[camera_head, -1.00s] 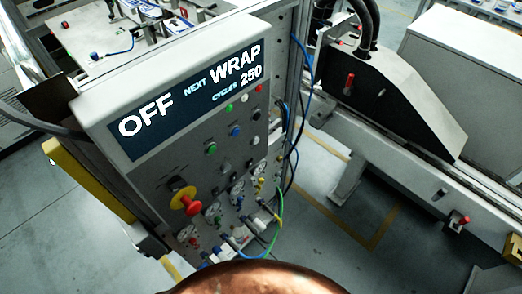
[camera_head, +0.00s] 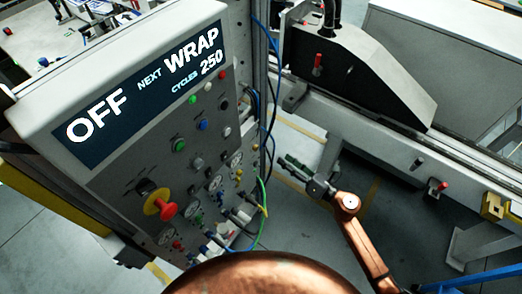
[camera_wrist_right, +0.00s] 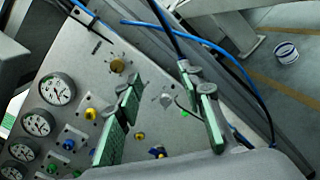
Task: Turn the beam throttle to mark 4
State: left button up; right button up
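The control panel (camera_head: 150,185) shows gauges, buttons and small knobs below a display reading OFF, NEXT WRAP, CYCLES 250. I cannot tell which control is the beam throttle, and no mark 4 is legible. My right gripper (camera_head: 288,162) is to the right of the panel in the head view. Its green-padded fingers (camera_wrist_right: 163,95) are apart with nothing held between them. My left gripper is not in view.
A red and yellow knob (camera_head: 160,205) sticks out low on the panel. Blue and green hoses (camera_head: 262,205) hang along its right edge, and cables cross the right wrist view near the fingers. A grey machine rail with a dark hood (camera_head: 360,80) stands at the right.

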aim_at(257, 148)
jog(key=s+a+r+n+g+y, duration=0.2)
jog(key=a+r+n, duration=0.3)
jog(key=x, duration=0.6)
jog(key=shift+w+a+f, duration=0.1)
jog(key=shift+w+f, duration=0.05)
jog(key=shift+w, duration=0.1)
jog(key=shift+c, duration=0.5)
grip_shut()
